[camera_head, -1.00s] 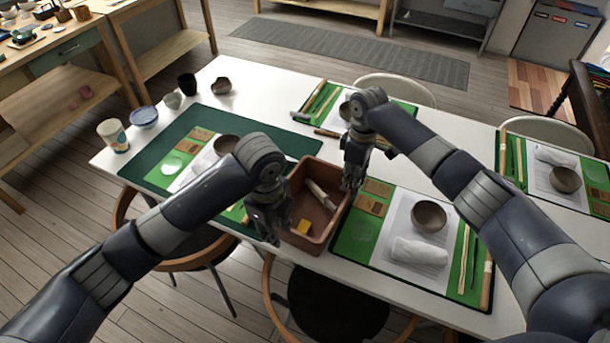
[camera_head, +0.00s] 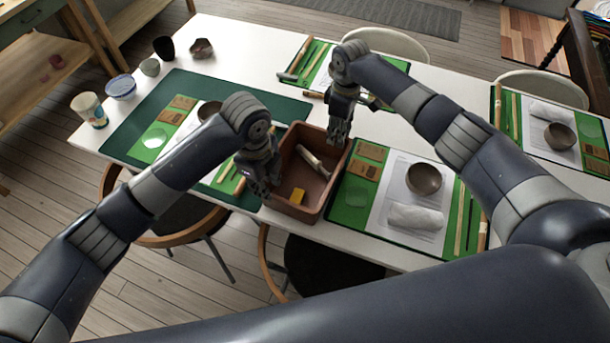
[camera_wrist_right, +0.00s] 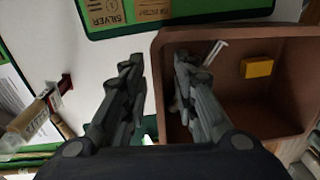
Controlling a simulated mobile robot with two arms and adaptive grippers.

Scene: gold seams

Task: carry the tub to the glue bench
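The tub (camera_head: 321,207) is an open brown box on the white table, between two green work mats. A yellow block (camera_head: 297,197) and a pale-handled tool (camera_head: 314,162) lie inside it. My right gripper (camera_head: 337,138) is at the tub's far right corner. In the right wrist view its fingers (camera_wrist_right: 160,75) are apart, one inside the tub (camera_wrist_right: 228,118) and one outside its wall, with a gap visible. My left gripper (camera_head: 262,190) points down at the tub's left wall. Its fingertips are partly hidden against the wall, so I cannot tell its opening.
The white table (camera_head: 270,45) holds mats with bowls, cloths and tools. A cup (camera_head: 89,109) and several small bowls stand at its left end. Chairs (camera_head: 320,262) stand along the near side. Wooden benches (camera_head: 35,80) are at the far left, with open floor between.

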